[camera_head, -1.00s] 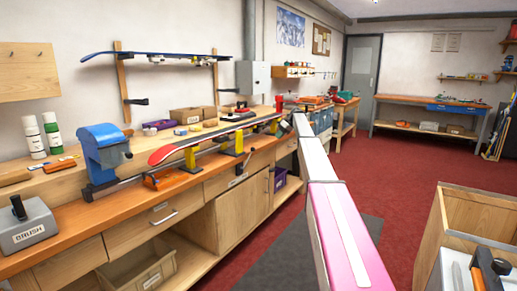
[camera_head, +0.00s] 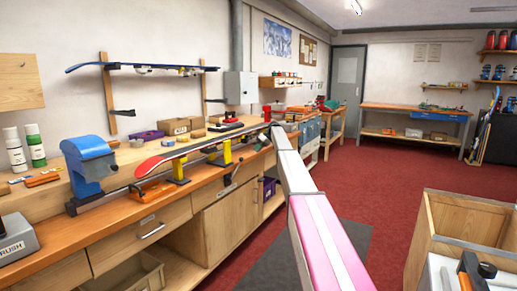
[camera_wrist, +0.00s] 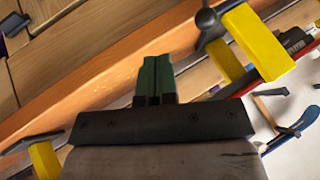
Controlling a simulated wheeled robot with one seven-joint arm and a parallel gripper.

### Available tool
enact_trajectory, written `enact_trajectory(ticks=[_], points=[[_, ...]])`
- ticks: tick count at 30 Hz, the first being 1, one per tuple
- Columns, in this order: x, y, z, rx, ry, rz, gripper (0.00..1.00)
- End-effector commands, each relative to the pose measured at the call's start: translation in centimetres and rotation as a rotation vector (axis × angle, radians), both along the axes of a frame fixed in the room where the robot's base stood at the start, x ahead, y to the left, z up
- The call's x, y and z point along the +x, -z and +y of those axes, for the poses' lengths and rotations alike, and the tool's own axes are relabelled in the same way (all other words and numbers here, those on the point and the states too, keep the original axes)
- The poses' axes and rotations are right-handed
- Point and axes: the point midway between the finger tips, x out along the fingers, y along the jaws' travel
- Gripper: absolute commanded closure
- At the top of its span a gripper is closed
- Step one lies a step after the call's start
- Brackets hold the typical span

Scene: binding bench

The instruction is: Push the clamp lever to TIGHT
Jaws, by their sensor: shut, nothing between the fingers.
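A ski with a red tip (camera_head: 150,163) lies along the bench on yellow clamp supports (camera_head: 180,168). A dark lever (camera_head: 232,172) hangs at the bench's front edge by the farther yellow support. My gripper (camera_wrist: 157,62) shows in the wrist view as two green fingers, pressed together and empty. A yellow clamp piece (camera_wrist: 258,42) with a dark lever and round knob (camera_wrist: 208,18) is up and right of the fingertips, apart from them in the picture. Another yellow piece (camera_wrist: 44,158) with a dark lever is at lower left. No TIGHT marking is readable.
A blue vise (camera_head: 88,165) stands on the near bench (camera_head: 110,226), with a grey BRUSH block (camera_head: 14,238) left of it. A wooden cabinet (camera_head: 465,220) stands at lower right. Red floor (camera_head: 375,200) lies open between them.

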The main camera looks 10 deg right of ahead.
Motion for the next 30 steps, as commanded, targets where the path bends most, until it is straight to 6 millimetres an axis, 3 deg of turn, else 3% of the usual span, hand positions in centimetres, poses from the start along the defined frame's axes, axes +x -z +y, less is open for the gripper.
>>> enact_trajectory(ticks=[11,18,30], points=[[-0.1,5.4,4.5,0.0,0.0,0.0,1.0],[-2.4,4.4,6.9,-0.001,0.0,-0.001,1.0],[-2.5,4.3,7.2,0.0,0.001,-0.001,1.0]])
